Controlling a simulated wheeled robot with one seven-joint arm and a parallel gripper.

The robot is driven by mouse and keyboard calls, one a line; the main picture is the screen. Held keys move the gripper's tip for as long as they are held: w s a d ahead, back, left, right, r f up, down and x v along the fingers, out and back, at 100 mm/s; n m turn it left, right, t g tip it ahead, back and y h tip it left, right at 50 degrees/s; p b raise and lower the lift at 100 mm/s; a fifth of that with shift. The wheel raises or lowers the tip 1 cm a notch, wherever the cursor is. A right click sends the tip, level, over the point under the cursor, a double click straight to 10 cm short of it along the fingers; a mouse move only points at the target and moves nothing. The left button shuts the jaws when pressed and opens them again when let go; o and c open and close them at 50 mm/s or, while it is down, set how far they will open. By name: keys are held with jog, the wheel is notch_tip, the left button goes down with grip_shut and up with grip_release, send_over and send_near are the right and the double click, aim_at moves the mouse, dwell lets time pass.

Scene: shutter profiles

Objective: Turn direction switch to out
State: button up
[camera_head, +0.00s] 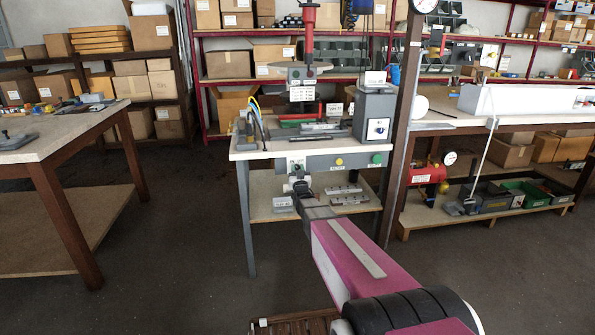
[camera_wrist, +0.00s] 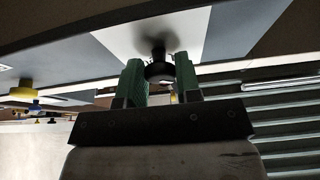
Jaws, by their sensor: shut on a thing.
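The direction switch is a black round knob (camera_wrist: 158,69) on a white plate (camera_wrist: 222,30) in the wrist view. My gripper (camera_wrist: 159,80) has its two green-padded fingers on either side of the knob and is shut on it. In the head view my gripper (camera_head: 299,181) is at the left part of the grey front panel (camera_head: 318,163) under the bench top, and it covers most of the switch. The white plate (camera_head: 296,162) shows just above it. The switch's pointer and the plate's markings cannot be read.
On the same panel to the right are a yellow button (camera_head: 339,162) and a green button (camera_head: 377,158). A grey box with a dial (camera_head: 375,118) stands on the bench top (camera_head: 258,153). Metal profiles lie on the lower shelf (camera_head: 262,208). A brown post (camera_head: 402,130) stands close on the right.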

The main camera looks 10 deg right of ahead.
jog(key=shift+m, duration=0.3)
jog(key=m+h, duration=0.1)
jog(key=m, duration=0.1)
jog(key=m+h, duration=0.2)
jog(key=m, duration=0.1)
jog(key=shift+a+m, duration=0.15)
jog(key=shift+m, duration=0.15)
jog(key=m+g+h, duration=0.1)
jog(key=m, duration=0.2)
jog(key=m+g+h, duration=0.1)
jog(key=m, duration=0.2)
jog(key=shift+r, duration=0.1)
jog(key=m+g, duration=0.1)
jog(key=m, duration=0.1)
jog(key=m+g+h, duration=0.1)
jog(key=m, duration=0.2)
jog(key=shift+a+h, duration=0.1)
jog(key=shift+h, duration=0.2)
jog(key=m, duration=0.2)
jog(key=m+g, duration=0.1)
jog(key=m, duration=0.1)
jog(key=shift+r+m+g, duration=0.15)
jog(key=shift+m+g, duration=0.15)
jog(key=shift+m, duration=0.3)
jog(key=o, duration=0.9)
